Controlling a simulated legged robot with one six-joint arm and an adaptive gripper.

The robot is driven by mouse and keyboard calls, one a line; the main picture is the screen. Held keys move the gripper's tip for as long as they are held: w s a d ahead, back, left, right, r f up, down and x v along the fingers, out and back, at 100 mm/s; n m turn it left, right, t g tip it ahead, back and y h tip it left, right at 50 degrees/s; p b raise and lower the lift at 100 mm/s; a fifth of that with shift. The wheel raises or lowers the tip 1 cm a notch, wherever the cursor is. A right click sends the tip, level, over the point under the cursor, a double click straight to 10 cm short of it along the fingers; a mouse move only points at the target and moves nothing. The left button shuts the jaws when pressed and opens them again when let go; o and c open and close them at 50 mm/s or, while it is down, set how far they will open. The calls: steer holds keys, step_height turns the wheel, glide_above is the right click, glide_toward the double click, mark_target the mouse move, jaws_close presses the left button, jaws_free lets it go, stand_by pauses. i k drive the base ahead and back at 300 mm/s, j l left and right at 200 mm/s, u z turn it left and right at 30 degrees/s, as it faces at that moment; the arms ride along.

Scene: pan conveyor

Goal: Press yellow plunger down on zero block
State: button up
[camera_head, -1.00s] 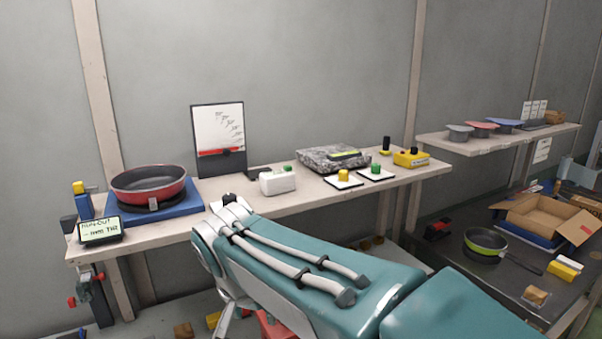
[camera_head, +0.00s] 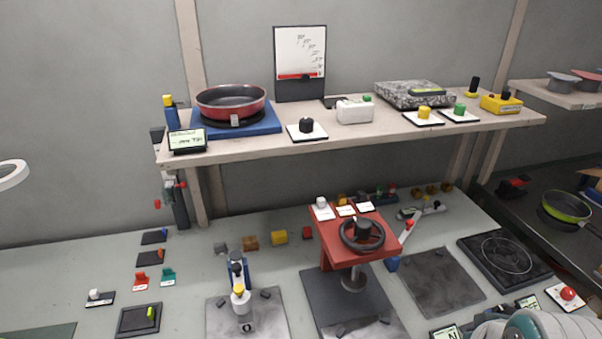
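A small upright device with a yellow top (camera_head: 238,289) stands on a grey plate (camera_head: 273,326) on the lower bench. A block marked with what looks like a 0 (camera_head: 247,327) sits at its foot. The yellow part is above the block and seems raised, but its travel is too small to judge. My gripper is not in view. Only part of my teal and grey arm shows at the bottom right corner, well to the right of the yellow plunger.
A red stand with a black handwheel (camera_head: 362,235) rises right of the device. A blue clamp-like part (camera_head: 238,266) is close behind it. The shelf (camera_head: 250,146) above carries a red pan (camera_head: 231,101) and several buttons. A white ring (camera_head: 12,173) juts in at left.

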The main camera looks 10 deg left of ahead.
mark_target(238, 288)
steer(key=k+u, duration=0.15)
steer(key=u, duration=1.3)
